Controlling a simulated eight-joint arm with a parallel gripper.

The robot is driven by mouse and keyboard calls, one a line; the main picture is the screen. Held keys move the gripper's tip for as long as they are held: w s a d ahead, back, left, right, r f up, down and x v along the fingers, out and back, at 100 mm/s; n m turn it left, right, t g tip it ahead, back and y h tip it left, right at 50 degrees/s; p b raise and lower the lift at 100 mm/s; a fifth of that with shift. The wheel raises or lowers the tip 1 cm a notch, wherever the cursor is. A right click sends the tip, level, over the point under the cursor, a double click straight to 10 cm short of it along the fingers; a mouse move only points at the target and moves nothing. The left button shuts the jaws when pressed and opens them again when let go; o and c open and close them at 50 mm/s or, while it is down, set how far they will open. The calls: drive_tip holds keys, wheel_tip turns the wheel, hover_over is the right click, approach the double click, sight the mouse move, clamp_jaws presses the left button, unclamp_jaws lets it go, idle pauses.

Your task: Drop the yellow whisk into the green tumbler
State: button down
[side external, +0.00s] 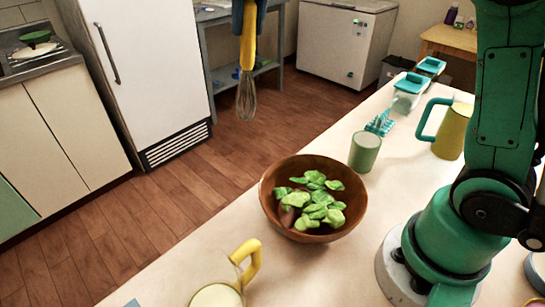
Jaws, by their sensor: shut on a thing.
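The yellow whisk (247,62) hangs upright at the top of the side external view, handle up and wire loops down. My gripper (250,5) is shut on the top of its yellow handle; only a dark part of the gripper shows at the upper edge. The whisk is in the air and touches nothing below. The green tumbler (364,152) stands upright on the counter, to the right of and lower in the picture than the whisk. Its inside is mostly hidden.
A wooden bowl (275,212) of green leaves stands in front of the tumbler. A yellow pitcher with a teal handle (453,132) stands right of it, a teal rack (380,123) and lidded containers (408,92) behind. A yellow-handled jug (217,294) is at the front.

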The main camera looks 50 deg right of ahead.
drive_tip(key=s+d, duration=1.7)
drive_tip(key=d, duration=0.1)
wheel_tip(320, 180, down, 5)
drive_tip(key=shift+s+f, duration=0.1)
drive_tip(key=shift+s, duration=0.05)
drive_tip(key=shift+c, duration=2.4)
unclamp_jaws()
drive_tip(key=shift+s+d+r, duration=0.15)
drive_tip(key=shift+r, duration=1.25)
drive_tip(key=shift+s+d+r, duration=0.15)
drive_tip(key=shift+r, duration=1.25)
